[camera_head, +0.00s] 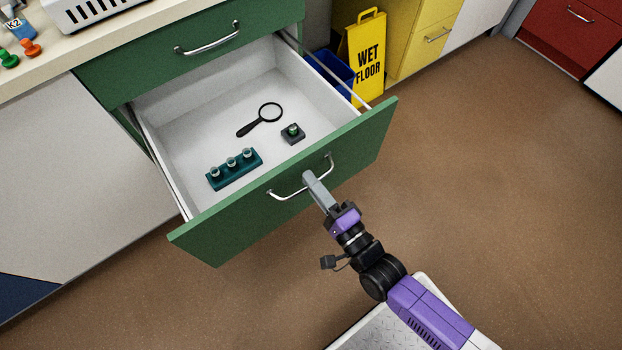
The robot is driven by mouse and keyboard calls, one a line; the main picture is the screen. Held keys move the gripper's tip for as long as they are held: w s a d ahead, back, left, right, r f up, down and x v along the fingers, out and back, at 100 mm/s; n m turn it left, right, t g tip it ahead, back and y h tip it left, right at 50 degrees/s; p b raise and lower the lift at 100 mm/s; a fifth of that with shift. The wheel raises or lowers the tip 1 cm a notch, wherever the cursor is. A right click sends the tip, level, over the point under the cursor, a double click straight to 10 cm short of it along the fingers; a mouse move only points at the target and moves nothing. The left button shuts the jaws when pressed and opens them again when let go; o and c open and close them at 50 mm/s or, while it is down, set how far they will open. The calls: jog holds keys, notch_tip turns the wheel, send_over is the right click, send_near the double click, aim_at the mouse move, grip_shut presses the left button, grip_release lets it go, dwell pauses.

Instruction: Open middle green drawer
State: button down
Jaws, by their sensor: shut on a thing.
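The green drawer (230,236) stands pulled far out of the bench, below another green drawer that is closed (150,52). Its white inside (190,125) shows. My gripper (308,177) is at the open drawer's front and is shut on its silver bar handle (288,196), toward the handle's right end. The fingers hide a small part of the handle. Inside the drawer lie a black magnifying glass (247,128), a teal rack (222,180) with several small clear-topped vials, and a small dark block (293,138) with a green top.
A yellow wet floor sign (367,60) and a blue bin (331,68) stand close to the drawer's right side. Yellow (425,45) and red (572,35) cabinets are at the back right. The brown floor (500,190) on the right is clear.

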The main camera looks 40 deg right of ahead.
jog(key=c, duration=1.5)
grip_release()
jog(key=s, duration=0.7)
jog(key=shift+s+f, duration=0.4)
jog(key=shift+f, duration=0.05)
